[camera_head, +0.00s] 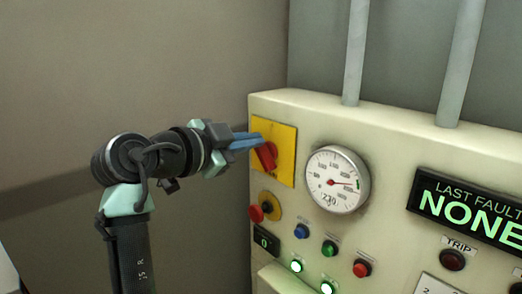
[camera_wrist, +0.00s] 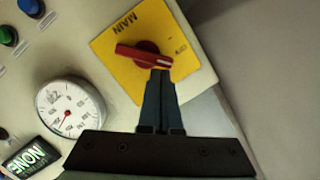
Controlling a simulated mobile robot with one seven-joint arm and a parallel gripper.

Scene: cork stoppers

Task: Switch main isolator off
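The main isolator is a red rotary handle (camera_head: 266,156) on a yellow plate (camera_head: 286,152) at the panel's upper left. In the wrist view the red handle (camera_wrist: 138,54) lies nearly crosswise on the yellow plate (camera_wrist: 112,72), which reads "MAIN" upside down. My gripper (camera_head: 257,140) reaches in from the left, with its blue fingers at the handle. In the wrist view my gripper's fingers (camera_wrist: 160,76) are together, with their tips beside the handle's right end. They look shut with nothing between them. I cannot tell whether they touch the handle.
A round gauge (camera_head: 338,180) sits right of the plate. Below are a red knob (camera_head: 256,213) on a yellow base, several coloured buttons and lamps, and a small "0" display (camera_head: 266,240). A display (camera_head: 468,208) reads "LAST FAULT NONE".

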